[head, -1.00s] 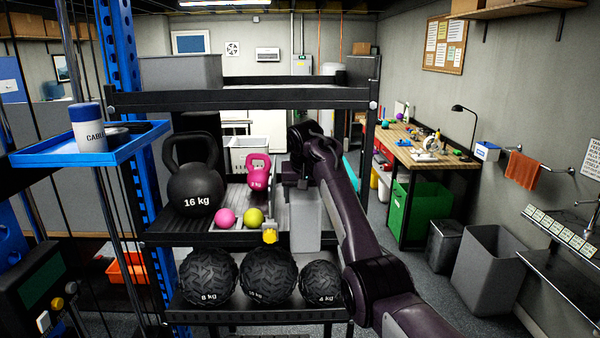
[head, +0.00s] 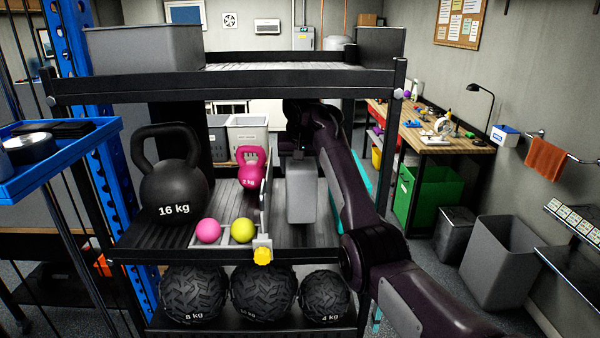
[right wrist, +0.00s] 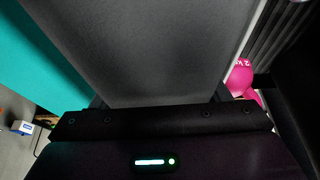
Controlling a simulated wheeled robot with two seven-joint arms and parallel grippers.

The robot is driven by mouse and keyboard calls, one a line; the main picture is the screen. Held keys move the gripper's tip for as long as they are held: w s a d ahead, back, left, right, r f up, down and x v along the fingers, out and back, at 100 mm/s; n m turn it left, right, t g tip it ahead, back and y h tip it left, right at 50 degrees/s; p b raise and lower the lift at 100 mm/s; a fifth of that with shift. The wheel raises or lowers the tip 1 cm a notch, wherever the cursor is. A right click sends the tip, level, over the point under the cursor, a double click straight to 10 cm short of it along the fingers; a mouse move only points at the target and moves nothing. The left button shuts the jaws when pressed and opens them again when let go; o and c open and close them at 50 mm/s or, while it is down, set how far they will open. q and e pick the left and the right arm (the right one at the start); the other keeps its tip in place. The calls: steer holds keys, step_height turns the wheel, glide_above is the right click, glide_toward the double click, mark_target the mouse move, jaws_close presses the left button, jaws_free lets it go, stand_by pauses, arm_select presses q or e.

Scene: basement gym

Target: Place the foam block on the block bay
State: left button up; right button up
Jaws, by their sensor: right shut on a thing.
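The foam block (head: 301,195) is a grey upright block in the head view. My right gripper (head: 300,150) is shut on its upper part; the fingertips are mostly hidden by my arm. In the right wrist view the block (right wrist: 145,50) fills the space ahead of the gripper (right wrist: 160,105). The block bay (head: 325,238) appears to be the bare right section of the middle shelf, right of a thin divider. The block is inside this section, under the top shelf; I cannot tell whether its base touches the shelf. My left gripper is not in view.
A divider with a yellow knob (head: 262,256) stands left of the block. Beyond it are a pink kettlebell (head: 251,170), a black 16 kg kettlebell (head: 173,185) and two small balls. The top shelf (head: 230,84) is overhead. Black medicine balls (head: 262,292) sit below.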

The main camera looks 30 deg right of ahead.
step_height(320, 180, down, 4)
steer(key=shift+w+r, duration=0.1)
steer(key=shift+r, duration=0.1)
steer(key=shift+d, duration=0.25)
steer(key=shift+f, duration=0.1)
steer(key=o, duration=0.9)
steer(key=shift+a, duration=0.35)
steer(key=shift+o, duration=0.9)
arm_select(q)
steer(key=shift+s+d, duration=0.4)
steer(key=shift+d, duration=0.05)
arm_select(e)
steer(key=shift+d, duration=0.2)
